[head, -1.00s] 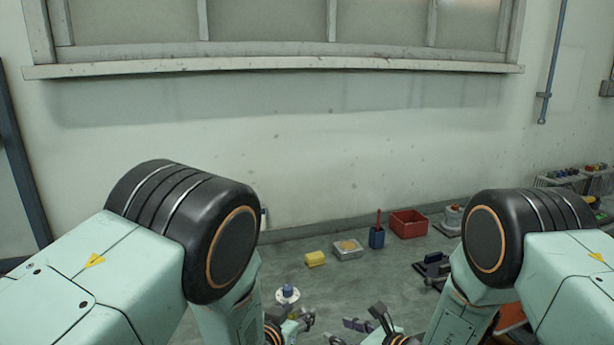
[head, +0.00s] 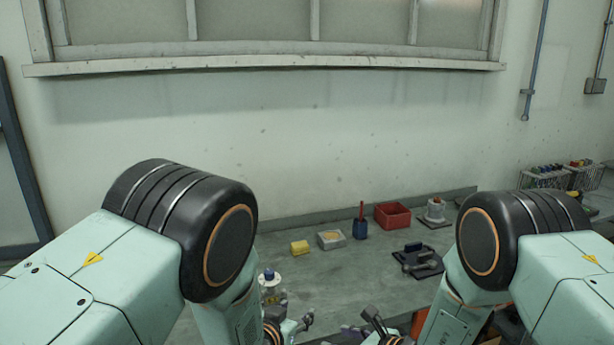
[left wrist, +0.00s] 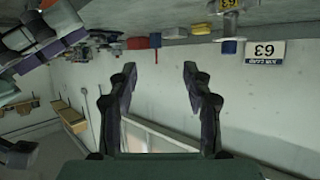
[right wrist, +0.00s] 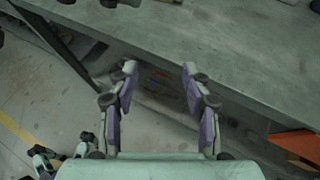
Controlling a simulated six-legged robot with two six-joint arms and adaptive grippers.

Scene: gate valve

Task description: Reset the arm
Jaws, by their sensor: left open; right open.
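My left gripper (head: 290,328) is low in the middle of the head view, partly cut off by the bottom edge. In the left wrist view its two fingers (left wrist: 160,72) stand apart with nothing between them; the wall and tabletop items appear upside down behind. My right gripper (head: 368,325) is just to the right, also partly cut off. In the right wrist view its fingers (right wrist: 160,75) are apart and empty, over the front edge of the grey workbench (right wrist: 215,50). Both of my arms are bent, with the grippers low at the bench front.
On the bench are a white item with a blue top (head: 269,282), a yellow block (head: 299,247), a shallow tray (head: 331,246), a blue cup (head: 360,232), a red bin (head: 393,220) and a dark tool (head: 418,262). Wire baskets (head: 545,178) stand far right.

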